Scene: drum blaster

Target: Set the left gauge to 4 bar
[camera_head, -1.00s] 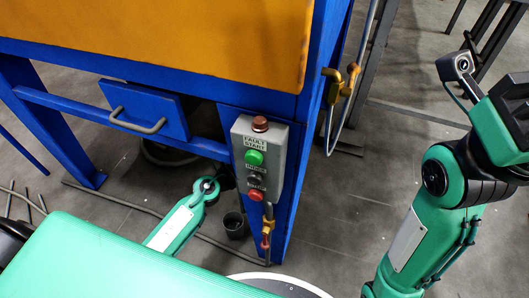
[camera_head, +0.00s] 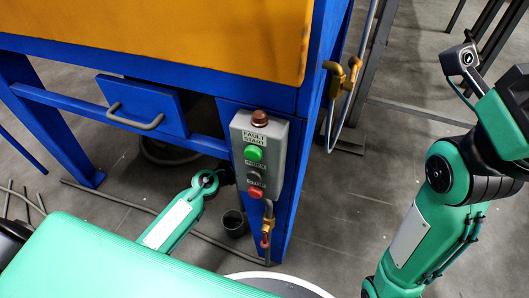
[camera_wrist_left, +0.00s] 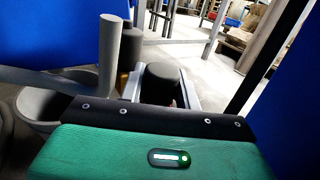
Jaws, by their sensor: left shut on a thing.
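No gauge dial shows in either view. In the left wrist view my left gripper (camera_wrist_left: 162,92) is shut on a dark rounded knob (camera_wrist_left: 162,73), with a pale finger on each side of it. A brass-coloured part (camera_wrist_left: 127,62) and a grey upright cylinder (camera_wrist_left: 109,52) stand just left of the knob. In the head view my left arm reaches towards the blue machine frame (camera_head: 300,150), and its gripper is hidden there. My right arm is raised at the right edge, and its gripper is outside the view.
A grey control box (camera_head: 258,155) with red and green buttons is on the frame's front post. A brass valve (camera_head: 342,78) with a hose is on the frame's right side. Floor between the frame and my right arm is clear.

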